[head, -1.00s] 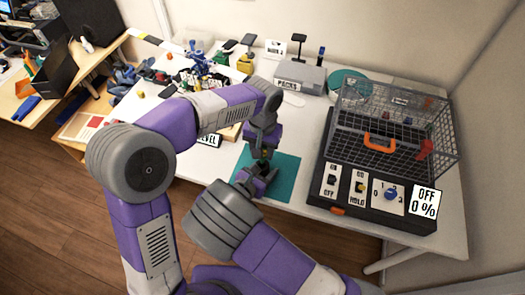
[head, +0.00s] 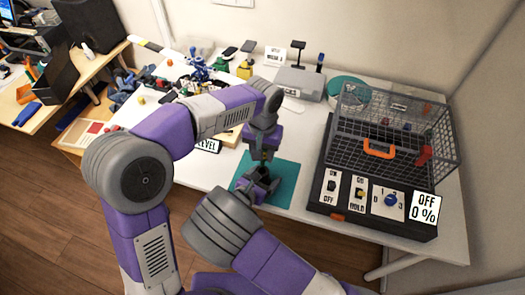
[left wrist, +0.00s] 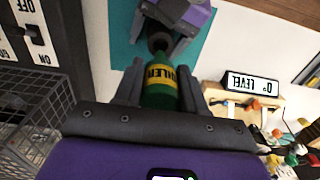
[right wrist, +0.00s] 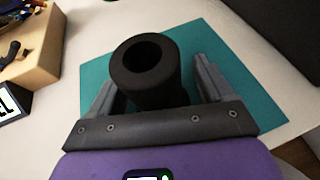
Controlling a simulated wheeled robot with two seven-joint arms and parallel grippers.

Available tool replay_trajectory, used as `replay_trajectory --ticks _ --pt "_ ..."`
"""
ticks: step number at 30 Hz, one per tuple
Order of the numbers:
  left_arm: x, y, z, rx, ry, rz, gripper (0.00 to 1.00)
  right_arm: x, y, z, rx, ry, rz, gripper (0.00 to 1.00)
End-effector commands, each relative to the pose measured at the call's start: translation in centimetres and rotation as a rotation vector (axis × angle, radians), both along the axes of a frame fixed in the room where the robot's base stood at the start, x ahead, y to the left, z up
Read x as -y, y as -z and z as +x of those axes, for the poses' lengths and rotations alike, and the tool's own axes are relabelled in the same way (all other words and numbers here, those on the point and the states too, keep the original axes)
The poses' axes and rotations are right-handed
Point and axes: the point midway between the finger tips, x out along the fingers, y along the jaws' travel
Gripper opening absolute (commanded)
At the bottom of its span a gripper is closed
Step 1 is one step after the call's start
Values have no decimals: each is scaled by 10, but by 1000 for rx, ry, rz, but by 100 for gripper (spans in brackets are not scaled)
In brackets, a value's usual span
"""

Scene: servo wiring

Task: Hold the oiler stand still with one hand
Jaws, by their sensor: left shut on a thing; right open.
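The oiler, a green bottle (left wrist: 160,95) with a yellow label, is between the jaws of my left gripper (left wrist: 158,88), which is shut on it. In the head view my left gripper (head: 263,152) points down above the teal mat. The oiler stand, a black round tube (right wrist: 146,72) with an open hollow top, stands on the mat in the right wrist view. My right gripper (right wrist: 155,85) is open with a jaw on each side of the stand. The stand's base is hidden. In the head view my right gripper (head: 262,184) is low over the mat, below the left one.
The teal mat (head: 285,185) lies at the table's front. To its right stands a black unit with a wire cage (head: 385,125) and switches. A LEVEL display (head: 207,145) and a wooden block (right wrist: 25,62) are to the left. A grey box (head: 300,82) is behind.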

Motion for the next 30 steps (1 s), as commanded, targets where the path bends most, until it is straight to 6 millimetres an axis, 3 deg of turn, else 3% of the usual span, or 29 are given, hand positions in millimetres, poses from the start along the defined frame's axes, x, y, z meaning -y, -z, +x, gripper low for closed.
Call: replay_trajectory --ticks 17,30 --pt "0 0 0 0 0 0 8 -3 -3 -2 4 -3 3 84" --pt "0 0 0 0 0 0 8 -36 -27 -51 3 -4 3 84"
